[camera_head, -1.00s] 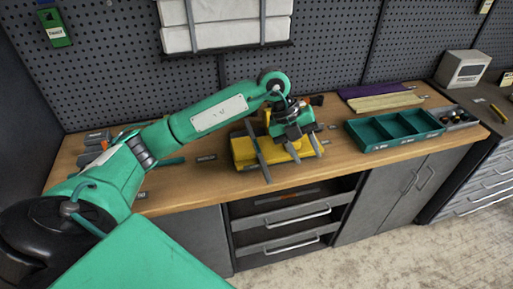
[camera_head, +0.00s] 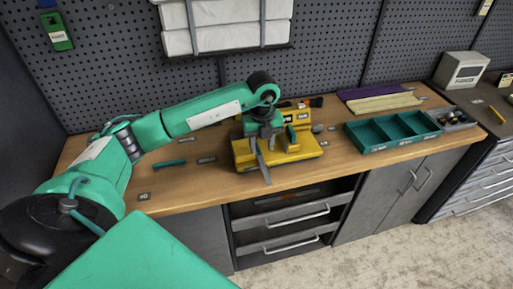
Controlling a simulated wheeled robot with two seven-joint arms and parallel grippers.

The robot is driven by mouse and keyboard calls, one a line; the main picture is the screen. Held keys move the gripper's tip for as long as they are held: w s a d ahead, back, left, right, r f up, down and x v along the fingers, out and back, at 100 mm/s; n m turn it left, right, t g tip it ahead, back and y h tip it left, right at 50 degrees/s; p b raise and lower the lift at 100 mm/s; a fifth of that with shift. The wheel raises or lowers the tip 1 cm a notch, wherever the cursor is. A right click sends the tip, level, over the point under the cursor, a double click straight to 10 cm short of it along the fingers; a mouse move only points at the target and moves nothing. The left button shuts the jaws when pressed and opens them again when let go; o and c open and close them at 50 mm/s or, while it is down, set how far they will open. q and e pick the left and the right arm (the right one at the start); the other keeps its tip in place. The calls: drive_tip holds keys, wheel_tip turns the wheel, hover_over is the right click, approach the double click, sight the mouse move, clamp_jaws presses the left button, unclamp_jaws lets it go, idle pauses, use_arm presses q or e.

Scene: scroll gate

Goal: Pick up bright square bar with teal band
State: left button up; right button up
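My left gripper (camera_head: 262,150) points down over the left part of a yellow fixture (camera_head: 308,149) on the wooden bench. A long pale grey bar-like piece (camera_head: 264,168) slants down in front of the fixture, just below the gripper. I cannot tell whether it is a finger, a held bar or part of the fixture. A small upright teal piece (camera_head: 291,136) stands on the fixture, right of the gripper; it may be the teal band, but the bar itself is not clear. The gap between the fingers is too small to judge. My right gripper is out of view.
A teal bar-shaped item (camera_head: 169,163) lies on the bench at left. A teal compartment tray (camera_head: 393,147) and a grey bin with small parts (camera_head: 452,123) stand at right. Purple and cream strips (camera_head: 380,102) lie behind the tray.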

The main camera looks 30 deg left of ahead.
sight(261, 159)
use_arm(q)
drive_tip(key=shift+f+p, duration=0.6)
wheel_tip(261, 159, down, 4)
drive_tip(key=shift+a+r+p, duration=0.15)
drive_tip(key=shift+r+p, duration=0.1)
drive_tip(key=shift+p, duration=0.45)
drive_tip(key=shift+f, duration=0.35)
drive_tip(key=c, duration=0.8)
clamp_jaws()
drive_tip(key=shift+r, duration=0.1)
